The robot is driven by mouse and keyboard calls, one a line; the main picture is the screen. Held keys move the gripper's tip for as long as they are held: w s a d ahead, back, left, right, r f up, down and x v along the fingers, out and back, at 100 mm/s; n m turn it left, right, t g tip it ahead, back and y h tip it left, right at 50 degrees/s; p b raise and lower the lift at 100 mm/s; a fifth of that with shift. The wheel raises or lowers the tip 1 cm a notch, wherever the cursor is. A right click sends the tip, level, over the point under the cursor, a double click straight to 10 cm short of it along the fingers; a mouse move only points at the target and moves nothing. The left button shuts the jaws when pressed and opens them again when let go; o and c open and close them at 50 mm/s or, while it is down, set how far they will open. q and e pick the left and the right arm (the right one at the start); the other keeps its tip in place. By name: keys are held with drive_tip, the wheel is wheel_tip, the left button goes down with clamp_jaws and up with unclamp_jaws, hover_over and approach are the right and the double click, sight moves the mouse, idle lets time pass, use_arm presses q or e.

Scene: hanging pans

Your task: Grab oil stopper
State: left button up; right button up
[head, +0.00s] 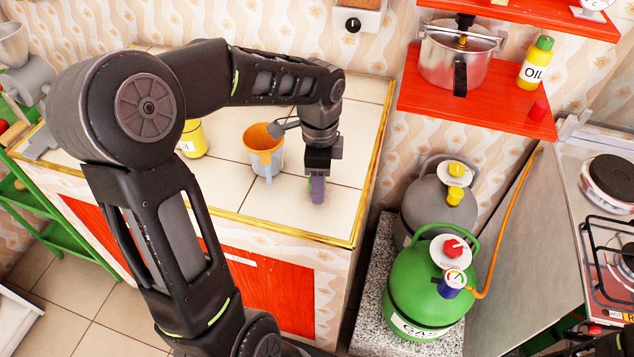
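A yellow oil bottle (535,66) with a green stopper (545,42) stands upright on the red shelf at upper right. A yellow container (193,138) with a partly hidden label stands on the tiled counter, half behind my arm. My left gripper (316,190) points down at the counter, right of the blue and orange mug. A small green patch shows beside its purple-grey fingertip. I cannot tell whether this is a stopper or part of the gripper, nor whether the fingers are closed.
A blue and orange mug (265,152) stands close left of the gripper. A green gas cylinder (415,300) stands below. The counter's right front corner (335,222) is clear.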

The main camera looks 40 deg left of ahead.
use_arm(q)
clamp_jaws()
idle(0.3)
wheel_tip(320, 180, up, 10)
idle(0.7)
idle(0.4)
